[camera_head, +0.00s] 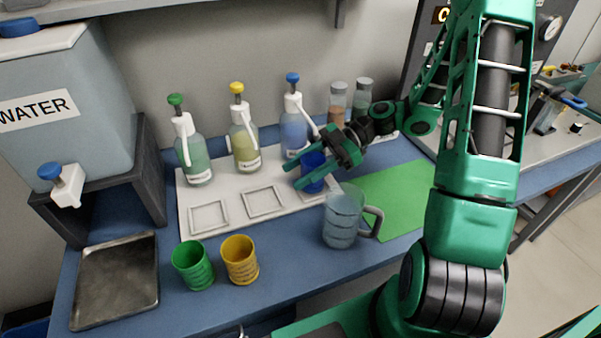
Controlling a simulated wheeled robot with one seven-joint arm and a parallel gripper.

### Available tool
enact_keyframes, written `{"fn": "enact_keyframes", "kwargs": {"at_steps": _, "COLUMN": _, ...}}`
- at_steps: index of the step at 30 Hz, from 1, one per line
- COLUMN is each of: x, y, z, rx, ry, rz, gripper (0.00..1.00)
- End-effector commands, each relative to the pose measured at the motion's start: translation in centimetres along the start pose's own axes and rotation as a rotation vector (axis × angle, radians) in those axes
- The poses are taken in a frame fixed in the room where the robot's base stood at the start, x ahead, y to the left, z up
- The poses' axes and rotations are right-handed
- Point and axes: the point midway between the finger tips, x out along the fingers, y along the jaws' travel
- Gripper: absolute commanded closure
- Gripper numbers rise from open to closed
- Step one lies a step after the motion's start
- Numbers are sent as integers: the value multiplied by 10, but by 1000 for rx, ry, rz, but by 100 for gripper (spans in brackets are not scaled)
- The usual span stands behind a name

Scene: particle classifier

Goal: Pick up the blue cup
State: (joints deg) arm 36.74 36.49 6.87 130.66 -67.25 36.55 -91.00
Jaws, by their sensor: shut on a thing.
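The blue cup (311,181) is at the right part of the white tray, in front of the blue-topped bottle. My gripper (305,183) reaches in from the right, with its green fingers on either side of the cup. It is shut on the blue cup. The fingers and the gripper body hide part of the cup. I cannot tell whether the cup's base touches the tray.
A clear jug (343,222) stands just in front of the cup. Green (193,267) and yellow (240,262) cups stand at the front. Several pump bottles (243,140) line the back of the white tray (232,226). A water tank (62,105) is at left. A green mat (398,190) lies at right.

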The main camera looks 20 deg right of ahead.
Motion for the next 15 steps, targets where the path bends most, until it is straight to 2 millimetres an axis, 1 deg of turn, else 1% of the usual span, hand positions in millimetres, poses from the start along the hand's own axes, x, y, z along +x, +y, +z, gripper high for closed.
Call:
{"fn": "enact_keyframes", "kwargs": {"at_steps": 9, "x": -5, "y": 0, "z": -11, "rx": -2, "ry": 0, "rz": 1, "gripper": 84}}
{"fn": "enact_keyframes", "kwargs": {"at_steps": 15, "x": -20, "y": 1, "z": -4, "rx": 0, "ry": 0, "rz": 2, "gripper": 84}}
